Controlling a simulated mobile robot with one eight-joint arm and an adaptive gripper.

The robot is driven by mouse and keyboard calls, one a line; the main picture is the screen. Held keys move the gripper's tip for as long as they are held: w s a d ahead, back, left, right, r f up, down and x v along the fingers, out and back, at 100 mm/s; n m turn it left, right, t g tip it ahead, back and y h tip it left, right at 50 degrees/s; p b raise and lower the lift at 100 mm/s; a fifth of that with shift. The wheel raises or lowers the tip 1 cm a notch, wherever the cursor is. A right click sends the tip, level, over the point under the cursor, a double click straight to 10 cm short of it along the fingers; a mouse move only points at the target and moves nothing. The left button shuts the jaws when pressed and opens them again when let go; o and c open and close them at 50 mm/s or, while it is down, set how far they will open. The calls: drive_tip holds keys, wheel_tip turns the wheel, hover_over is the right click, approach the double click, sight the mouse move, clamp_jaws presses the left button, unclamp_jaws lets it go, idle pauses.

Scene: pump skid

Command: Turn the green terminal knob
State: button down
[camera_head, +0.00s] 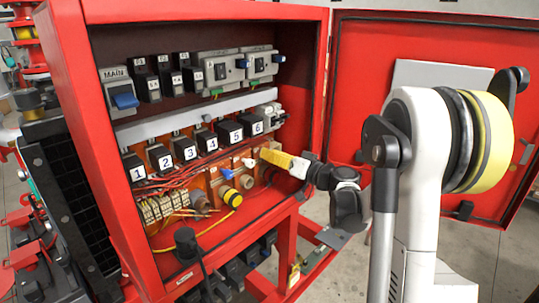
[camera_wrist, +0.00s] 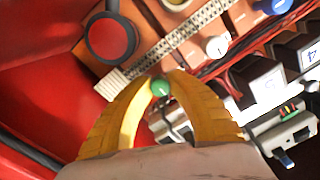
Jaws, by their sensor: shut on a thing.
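The green terminal knob (camera_wrist: 160,87) shows in the wrist view as a small round cap between the fingertips of my gripper (camera_wrist: 158,84). The two yellow fingers are closed around its sides. In the head view my gripper (camera_head: 265,154) reaches into the lower right of the red cabinet from the right, and the green knob is hidden behind the fingers. A white knob (camera_wrist: 216,45) and a blue knob (camera_wrist: 272,6) sit in line with it. In the head view the white knob (camera_head: 249,163) and the blue knob (camera_head: 228,173) are just left of the fingertips.
A large red button (camera_wrist: 110,38) with a dark ring sits beside the fingers. Numbered black blocks (camera_head: 236,135) stand in a row above the knobs. Loose red wires (camera_head: 165,183) run below them. The open red door (camera_head: 360,60) stands behind my arm.

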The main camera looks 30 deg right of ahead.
drive_tip(key=shift+m, duration=0.3)
drive_tip(key=m+b, duration=0.1)
drive_tip(key=m, duration=0.2)
drive_tip(key=shift+m, duration=0.4)
drive_tip(key=m+b, duration=0.1)
drive_tip(key=m, duration=0.3)
drive_tip(key=shift+m, duration=0.3)
drive_tip(key=m, duration=0.4)
drive_tip(key=shift+m+t, duration=0.3)
drive_tip(key=shift+m+h+b, duration=0.3)
drive_tip(key=shift+m+b, duration=0.1)
drive_tip(key=shift+m, duration=1.9)
drive_tip(key=c, duration=1.2)
unclamp_jaws()
drive_tip(key=shift+c, duration=0.2)
